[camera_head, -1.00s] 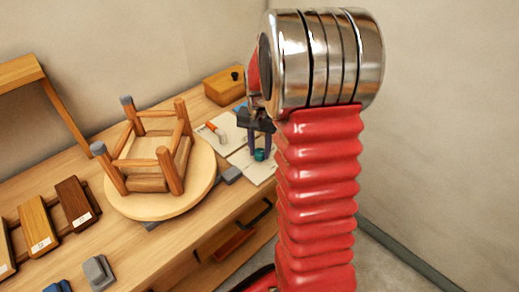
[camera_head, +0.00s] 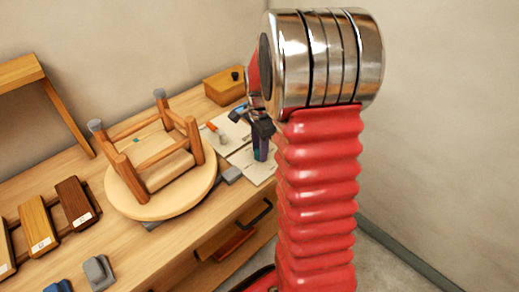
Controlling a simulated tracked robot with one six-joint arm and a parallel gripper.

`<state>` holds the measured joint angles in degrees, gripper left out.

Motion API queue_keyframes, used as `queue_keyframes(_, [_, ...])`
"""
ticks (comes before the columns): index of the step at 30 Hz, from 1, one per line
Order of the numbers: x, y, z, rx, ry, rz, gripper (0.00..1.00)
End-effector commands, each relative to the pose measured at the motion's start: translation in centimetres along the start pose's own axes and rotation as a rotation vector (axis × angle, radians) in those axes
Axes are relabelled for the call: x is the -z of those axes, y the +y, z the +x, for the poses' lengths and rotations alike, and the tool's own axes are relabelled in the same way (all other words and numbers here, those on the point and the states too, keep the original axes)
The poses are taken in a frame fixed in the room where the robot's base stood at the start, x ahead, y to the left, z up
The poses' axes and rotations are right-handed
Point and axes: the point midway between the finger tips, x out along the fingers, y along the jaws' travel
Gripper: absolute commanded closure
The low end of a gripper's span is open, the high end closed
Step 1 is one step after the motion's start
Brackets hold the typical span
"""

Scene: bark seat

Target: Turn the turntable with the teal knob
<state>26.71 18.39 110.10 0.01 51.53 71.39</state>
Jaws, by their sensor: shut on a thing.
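Two legs have grey tips, and a small teal mark (camera_head: 136,140) shows on the seat's underside. The teal knob (camera_head: 257,156) is on the bench right of the turntable, mostly hidden by my fingers. My gripper (camera_head: 261,153) points down at it, with its dark fingers shut on the knob and seen nearly edge-on. My red arm hides what lies behind it.
A grey block (camera_head: 231,175) sits between turntable and knob. Papers (camera_head: 237,132) and an orange-handled tool (camera_head: 214,132) lie behind. A wooden box (camera_head: 223,85) stands at the back. Wood samples (camera_head: 75,203) and grey (camera_head: 98,270) and blue (camera_head: 58,286) pieces are at left. An open drawer (camera_head: 235,240) is below.

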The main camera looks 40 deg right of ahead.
Motion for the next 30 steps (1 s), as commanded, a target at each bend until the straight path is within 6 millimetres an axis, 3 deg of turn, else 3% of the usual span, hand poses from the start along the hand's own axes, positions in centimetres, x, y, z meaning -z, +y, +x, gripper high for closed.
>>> queue_keyframes(16, [0.02, -0.14, -0.12, 0.004, 0.001, 0.034, 0.93])
queue_keyframes(17, [0.02, -0.14, -0.12, 0.004, 0.001, 0.034, 0.68])
queue_keyframes(24, [0.01, -0.07, -0.06, 0.002, 0.001, 0.034, 0.52])
queue_keyframes(30, [0.01, -0.04, -0.03, 0.001, 0.0, 0.034, 0.52])
